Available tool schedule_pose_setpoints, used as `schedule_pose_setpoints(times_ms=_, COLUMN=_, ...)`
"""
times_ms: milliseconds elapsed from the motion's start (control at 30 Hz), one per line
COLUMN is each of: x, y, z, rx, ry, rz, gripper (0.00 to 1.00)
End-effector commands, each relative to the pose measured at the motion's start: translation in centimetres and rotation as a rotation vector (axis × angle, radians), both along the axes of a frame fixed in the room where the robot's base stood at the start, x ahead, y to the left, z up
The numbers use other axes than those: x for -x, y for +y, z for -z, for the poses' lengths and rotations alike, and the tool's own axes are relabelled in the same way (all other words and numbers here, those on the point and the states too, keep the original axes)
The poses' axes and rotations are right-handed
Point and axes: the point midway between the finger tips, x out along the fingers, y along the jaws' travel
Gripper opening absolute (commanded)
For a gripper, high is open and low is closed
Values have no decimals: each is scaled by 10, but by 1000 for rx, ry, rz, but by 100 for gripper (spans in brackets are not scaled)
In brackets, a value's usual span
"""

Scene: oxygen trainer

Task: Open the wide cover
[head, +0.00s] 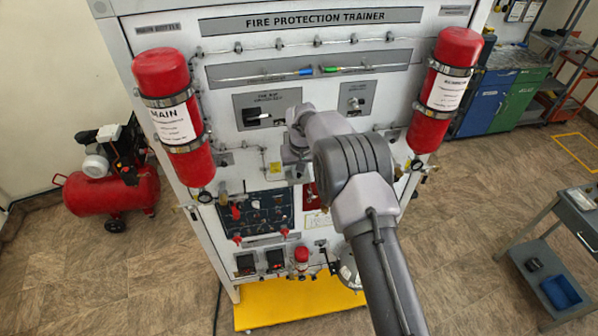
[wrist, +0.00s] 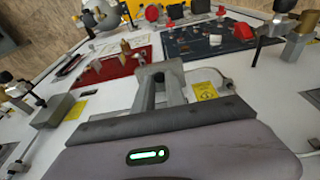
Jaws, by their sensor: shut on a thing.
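My gripper (wrist: 160,78) is at the white face of the trainer panel (head: 360,45), between two yellow tags. In the wrist view its jaws are shut on a small grey part, which they mostly hide. I cannot tell whether this part belongs to the wide cover. In the head view my wrist hides this spot. A dark panel (head: 255,212) with red guards and knobs lies below left of my gripper. It also shows in the wrist view (wrist: 190,45). A red panel (wrist: 115,68) lies beside it. No piece is clearly marked as the wide cover.
Red cylinders flank the panel at left (head: 160,75) and right (head: 455,50). Several fittings and a grey line stand out near my gripper. A red compressor (head: 110,190) is on the floor at left, a grey cart (head: 540,235) at right. Floor between panel and cart is clear.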

Motion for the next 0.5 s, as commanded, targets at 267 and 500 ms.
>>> schedule_pose_setpoints(times_ms=267, x=2, y=0, z=3, rx=1, ry=8, rz=2, gripper=0)
schedule_pose_setpoints(times_ms=500, x=1, y=0, z=2, rx=0, ry=5, rz=2, gripper=37)
